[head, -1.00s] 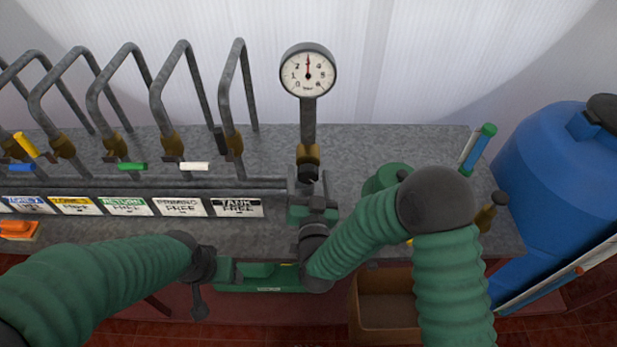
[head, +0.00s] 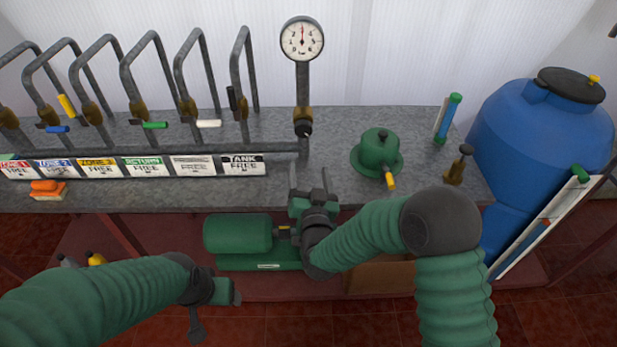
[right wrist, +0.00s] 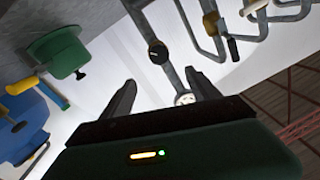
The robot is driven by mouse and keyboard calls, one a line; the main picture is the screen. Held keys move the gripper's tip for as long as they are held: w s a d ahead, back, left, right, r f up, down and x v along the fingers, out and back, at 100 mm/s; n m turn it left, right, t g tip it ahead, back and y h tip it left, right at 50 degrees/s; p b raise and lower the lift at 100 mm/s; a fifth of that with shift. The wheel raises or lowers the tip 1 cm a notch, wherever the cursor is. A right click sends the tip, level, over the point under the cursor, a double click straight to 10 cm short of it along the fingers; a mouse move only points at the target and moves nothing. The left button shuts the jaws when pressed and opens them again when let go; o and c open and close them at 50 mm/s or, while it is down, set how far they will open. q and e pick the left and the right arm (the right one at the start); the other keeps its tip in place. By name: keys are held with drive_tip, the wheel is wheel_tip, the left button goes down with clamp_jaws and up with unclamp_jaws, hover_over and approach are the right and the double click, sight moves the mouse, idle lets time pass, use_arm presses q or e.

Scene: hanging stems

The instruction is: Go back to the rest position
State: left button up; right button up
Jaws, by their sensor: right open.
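My right gripper (head: 308,182) is in front of the bench's front edge in the head view, its two fingers pointing up and apart. It is open and empty; the right wrist view also shows its spread fingers (right wrist: 160,95) with nothing between them. My left gripper (head: 225,292) is low at the left of the head view, in front of the bench, seen from the side. Its fingers are not clear, so I cannot tell its opening. It touches nothing that I can see.
The grey bench (head: 330,165) carries bent pipes with valve levers, a pressure gauge (head: 302,39), a green capped fitting (head: 378,152) and an orange block (head: 47,189). A green pump (head: 238,234) sits below. A blue tank (head: 540,130) stands right. The floor in front is clear.

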drive_tip(key=s+d+f+n+g, duration=0.3)
drive_tip(key=s+d+f+g, duration=0.4)
drive_tip(key=s+d+g, duration=0.25)
drive_tip(key=s+d+f+g, duration=0.1)
drive_tip(key=s+d+g, duration=0.2)
drive_tip(key=s, duration=0.6)
drive_tip(key=s+d+f+g+h, duration=0.1)
drive_tip(key=s+d+g, duration=0.2)
drive_tip(key=s+d, duration=0.3)
drive_tip(key=s, duration=0.3)
drive_tip(key=shift+d+f+m+h, duration=0.25)
drive_tip(key=shift+d+m+h, duration=0.05)
drive_tip(key=shift+s, duration=0.1)
